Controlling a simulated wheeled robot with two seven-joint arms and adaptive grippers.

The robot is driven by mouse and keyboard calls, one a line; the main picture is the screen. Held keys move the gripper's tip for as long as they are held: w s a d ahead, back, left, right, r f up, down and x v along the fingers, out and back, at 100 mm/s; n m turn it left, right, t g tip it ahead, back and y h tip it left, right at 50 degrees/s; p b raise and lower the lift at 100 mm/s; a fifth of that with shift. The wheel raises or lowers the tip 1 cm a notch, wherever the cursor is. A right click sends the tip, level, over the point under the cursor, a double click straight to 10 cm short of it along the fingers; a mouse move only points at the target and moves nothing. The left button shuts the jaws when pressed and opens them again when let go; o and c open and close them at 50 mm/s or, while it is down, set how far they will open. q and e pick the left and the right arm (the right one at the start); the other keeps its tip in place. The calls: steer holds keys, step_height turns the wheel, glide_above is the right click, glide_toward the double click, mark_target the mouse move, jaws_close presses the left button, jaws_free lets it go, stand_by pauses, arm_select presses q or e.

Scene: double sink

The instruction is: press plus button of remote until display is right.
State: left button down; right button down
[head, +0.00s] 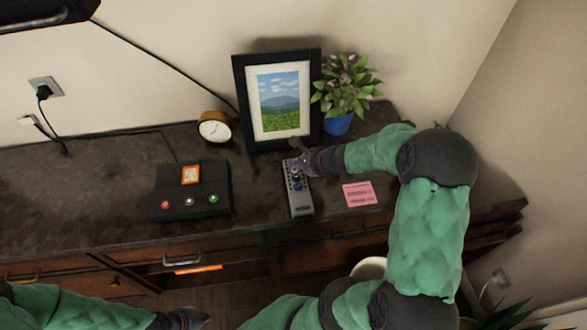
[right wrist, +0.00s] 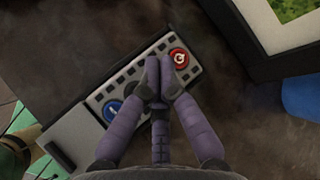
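The grey remote (head: 300,206) lies on the dark sideboard top, its far end under my right gripper. In the right wrist view the remote (right wrist: 72,140) shows a red button (right wrist: 179,58), a blue button (right wrist: 112,110) and rows of small dark buttons. My right gripper (head: 303,156) has its fingers together and empty. Its tips (right wrist: 158,78) are over the remote beside the red button; I cannot tell whether they touch. The plus button cannot be made out. A black box (head: 165,186) has a small orange display (head: 190,174), too small to read. My left gripper (head: 190,318) is low in front of the sideboard.
A framed landscape picture (head: 244,100), a round clock (head: 214,127) and a plant in a blue pot (head: 338,123) stand behind the remote. A pink note (head: 359,193) lies to its right. The box has red, white and green buttons. The sideboard's left part is clear.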

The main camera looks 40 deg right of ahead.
steer(key=shift+w, duration=0.15)
steer(key=shift+f, duration=0.15)
steer(key=shift+f+b, duration=0.35)
steer(key=shift+b, duration=0.25)
steer(key=shift+s, duration=0.2)
steer(key=shift+f+b, duration=0.45)
steer(key=shift+b, duration=0.1)
stand_by(0.5)
steer(key=shift+r, duration=0.2)
steer(key=shift+w+r+p, duration=0.1)
steer(key=shift+r+p, duration=0.6)
